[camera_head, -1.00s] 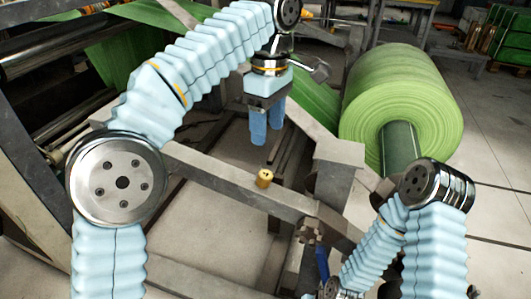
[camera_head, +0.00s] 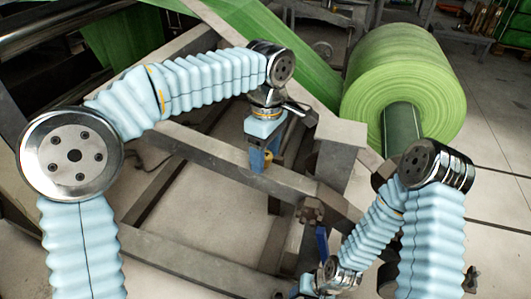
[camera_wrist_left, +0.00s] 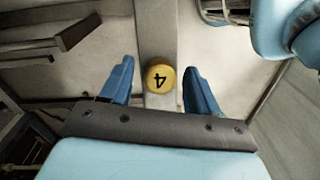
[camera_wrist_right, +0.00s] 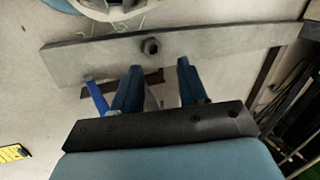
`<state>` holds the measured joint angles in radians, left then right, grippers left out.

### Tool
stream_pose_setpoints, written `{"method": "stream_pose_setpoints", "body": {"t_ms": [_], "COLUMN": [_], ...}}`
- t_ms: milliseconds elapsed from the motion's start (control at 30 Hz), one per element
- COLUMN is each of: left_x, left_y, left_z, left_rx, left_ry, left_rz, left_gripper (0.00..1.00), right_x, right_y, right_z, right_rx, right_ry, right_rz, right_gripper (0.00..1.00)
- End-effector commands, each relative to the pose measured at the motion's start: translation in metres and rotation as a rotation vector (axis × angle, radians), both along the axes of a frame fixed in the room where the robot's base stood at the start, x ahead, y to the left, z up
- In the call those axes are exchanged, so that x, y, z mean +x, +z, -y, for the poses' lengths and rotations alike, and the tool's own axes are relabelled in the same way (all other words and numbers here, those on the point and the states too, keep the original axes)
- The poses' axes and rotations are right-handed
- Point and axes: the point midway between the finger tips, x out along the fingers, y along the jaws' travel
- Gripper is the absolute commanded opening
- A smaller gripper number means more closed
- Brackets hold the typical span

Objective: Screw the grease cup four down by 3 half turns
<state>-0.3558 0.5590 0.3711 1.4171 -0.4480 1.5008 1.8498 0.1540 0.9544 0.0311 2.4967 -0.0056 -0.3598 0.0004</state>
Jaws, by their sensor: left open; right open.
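The grease cup four is a round yellow cap marked "4" (camera_wrist_left: 160,78) on a grey metal beam. In the head view the cup (camera_head: 268,158) is mostly hidden by my left gripper (camera_head: 265,162). In the left wrist view my left gripper (camera_wrist_left: 158,72) is open, with one blue finger on each side of the cup and a visible gap on both sides. My right gripper (camera_wrist_right: 155,70) is open and empty in the right wrist view, near another grey beam with a dark bolt (camera_wrist_right: 151,46).
A large green roll (camera_head: 400,75) stands at the right back. Grey frame beams (camera_head: 190,145) cross below my left arm. A blue handle (camera_head: 322,245) is close to my right gripper; it also shows in the right wrist view (camera_wrist_right: 98,98). Open floor is at the right.

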Motion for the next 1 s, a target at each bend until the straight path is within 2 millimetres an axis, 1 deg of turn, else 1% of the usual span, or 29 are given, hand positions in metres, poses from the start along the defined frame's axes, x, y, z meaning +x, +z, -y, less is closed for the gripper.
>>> {"method": "stream_pose_setpoints", "body": {"t_ms": [200,233,500,567,600,833,1000], "left_x": [0.0000,0.0002,0.0001,0.0001,0.0001,0.0002,0.0005], "left_y": [-0.0004,-0.0004,-0.0003,-0.0003,-0.0003,0.0000,0.0005], "left_z": [-0.0001,-0.0001,-0.0002,-0.0003,-0.0003,-0.0002,0.0000], "left_rx": [0.000,0.000,0.001,0.001,0.001,0.003,0.010], "left_ry": [0.000,0.000,0.000,0.000,0.000,-0.021,-0.091], "left_rz": [0.000,0.000,-0.001,-0.001,-0.001,-0.006,-0.022], "left_gripper": [0.61,0.58,0.16,0.07,0.05,0.05,0.05], "right_x": [0.0000,0.0000,0.0000,0.0000,0.0000,0.0000,0.0000], "right_y": [0.0001,0.0001,0.0001,0.0001,0.0001,0.0015,0.0047], "right_z": [0.0000,0.0000,0.0000,0.0000,0.0000,0.0000,-0.0001], "right_rx": [0.000,0.000,0.000,0.000,0.000,0.000,0.000], "right_ry": [0.000,0.000,0.000,0.000,0.000,0.000,0.001], "right_rz": [0.000,0.000,0.000,0.000,0.000,0.000,0.000], "right_gripper": [0.43,0.43,0.43,0.43,0.43,0.43,0.43]}}
